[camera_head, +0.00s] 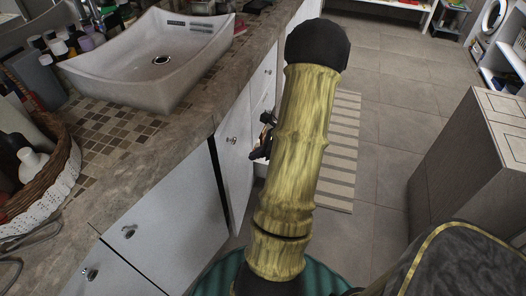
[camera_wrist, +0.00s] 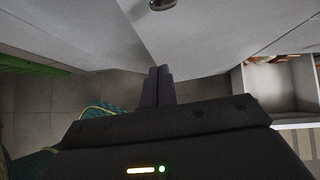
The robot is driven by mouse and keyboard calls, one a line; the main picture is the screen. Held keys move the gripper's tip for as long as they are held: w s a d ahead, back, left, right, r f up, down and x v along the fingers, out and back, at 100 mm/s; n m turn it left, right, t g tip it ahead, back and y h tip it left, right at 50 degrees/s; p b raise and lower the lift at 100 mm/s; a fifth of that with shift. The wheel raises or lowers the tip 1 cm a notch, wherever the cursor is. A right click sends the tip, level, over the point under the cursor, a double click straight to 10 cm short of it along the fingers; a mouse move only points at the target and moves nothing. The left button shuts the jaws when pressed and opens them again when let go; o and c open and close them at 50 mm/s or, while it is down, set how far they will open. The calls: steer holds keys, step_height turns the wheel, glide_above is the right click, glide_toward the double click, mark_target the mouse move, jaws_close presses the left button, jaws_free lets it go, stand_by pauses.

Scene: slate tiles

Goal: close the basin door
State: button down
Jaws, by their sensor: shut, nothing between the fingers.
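The basin (camera_head: 150,65) is a pale, square-rimmed bowl on the stone counter. Below it, a white cabinet door (camera_head: 236,175) with a round knob stands ajar, angled out from the cabinet front, with a dark gap at its left edge. My gripper (camera_head: 262,146) is just right of this door, partly hidden behind my arm. In the wrist view, my gripper's dark fingers (camera_wrist: 157,86) are together and empty. They point toward pale panels with a metal knob (camera_wrist: 162,4) at the top edge. I cannot tell whether the fingertips touch a panel.
A closed white door (camera_head: 165,225) is nearer on the left. A wicker basket (camera_head: 62,165) and bottles stand on the counter. A striped mat (camera_head: 343,150) lies on the tiled floor. A grey cabinet (camera_head: 465,170) stands right. An open white compartment (camera_wrist: 275,88) shows in the wrist view.

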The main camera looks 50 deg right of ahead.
mark_target(228, 161)
steer(key=w+a+f, duration=0.2)
steer(key=w, duration=0.1)
steer(key=w+a+f+b, duration=0.1)
steer(key=w, duration=0.1)
steer(key=shift+w+f, duration=0.1)
steer(key=shift+w+a, duration=0.25)
steer(key=shift+w, duration=0.25)
